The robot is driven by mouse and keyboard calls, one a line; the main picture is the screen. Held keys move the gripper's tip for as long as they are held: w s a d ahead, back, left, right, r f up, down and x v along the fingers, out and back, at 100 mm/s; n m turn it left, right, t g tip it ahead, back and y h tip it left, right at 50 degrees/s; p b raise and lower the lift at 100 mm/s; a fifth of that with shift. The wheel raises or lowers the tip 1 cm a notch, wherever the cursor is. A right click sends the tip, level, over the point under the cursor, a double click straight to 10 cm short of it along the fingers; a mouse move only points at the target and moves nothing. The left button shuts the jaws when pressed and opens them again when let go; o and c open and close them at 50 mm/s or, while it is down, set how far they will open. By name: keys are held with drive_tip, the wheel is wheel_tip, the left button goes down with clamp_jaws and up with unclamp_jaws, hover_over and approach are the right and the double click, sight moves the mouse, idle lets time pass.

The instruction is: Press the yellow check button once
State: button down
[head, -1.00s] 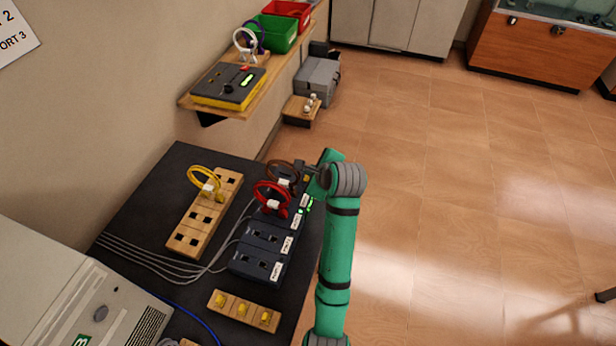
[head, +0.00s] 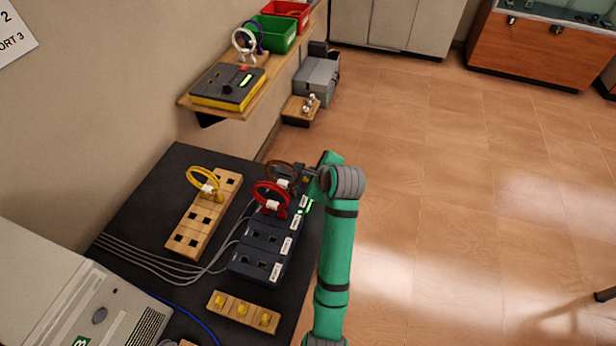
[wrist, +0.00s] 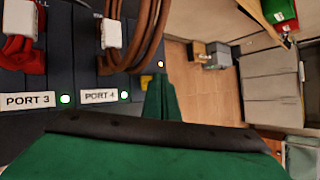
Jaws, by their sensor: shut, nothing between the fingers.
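A small yellow spot (head: 306,179), which looks like the yellow button, sits at the far end of the dark port block (head: 262,238), close to my gripper. My gripper (head: 304,171) is shut and empty, low over that far end, beside the brown cable. I cannot tell whether it touches the button. Green lit spots show by PORT 3 (wrist: 65,99) and PORT 4 (wrist: 124,95).
A red cable loop (head: 270,196) and a brown cable loop (head: 281,172) are plugged into the port block. A wooden block (head: 188,234) with a yellow cable and a small wooden strip (head: 243,311) with yellow pieces lie on the dark table. Open floor is on the right.

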drive_tip(key=shift+f, duration=0.25)
idle(0.3)
drive_tip(key=shift+a, duration=0.1)
drive_tip(key=shift+s+r, duration=0.1)
drive_tip(key=shift+r, duration=0.7)
